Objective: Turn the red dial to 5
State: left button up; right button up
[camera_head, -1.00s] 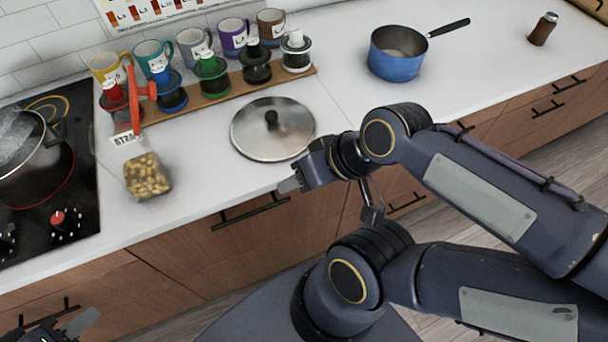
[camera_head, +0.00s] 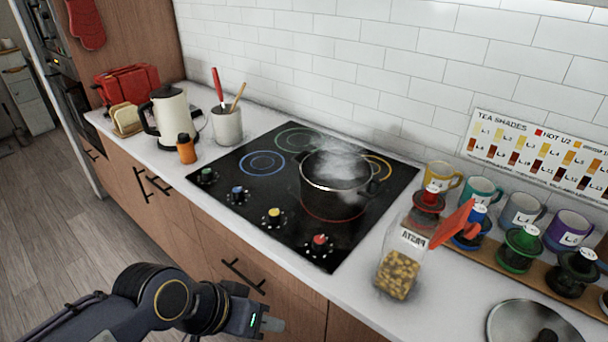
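The red dial (camera_head: 320,241) is on the black cooktop's front right corner, with white marks around it. The number its pointer is at is too small to tell. My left gripper (camera_head: 270,325) is at the bottom of the view, in front of the counter and lower left of the red dial, apart from it. Its fingers show from the side, so their opening is hidden. I see nothing held in it. My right gripper is out of view.
A steaming pot (camera_head: 335,187) sits on the cooktop (camera_head: 250,217) behind the red dial. Yellow (camera_head: 274,215), blue (camera_head: 238,194) and green (camera_head: 206,176) dials are to its left. A pasta jar (camera_head: 400,262) stands to its right. Handles (camera_head: 243,275) stick out from the cabinets.

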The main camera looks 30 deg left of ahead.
aim_at(318, 241)
jog(key=j+u, duration=0.2)
jog(key=j, duration=0.35)
jog(key=j+u, duration=0.2)
jog(key=j, duration=0.35)
jog(key=i+j+u, duration=0.2)
jog(key=j, duration=0.35)
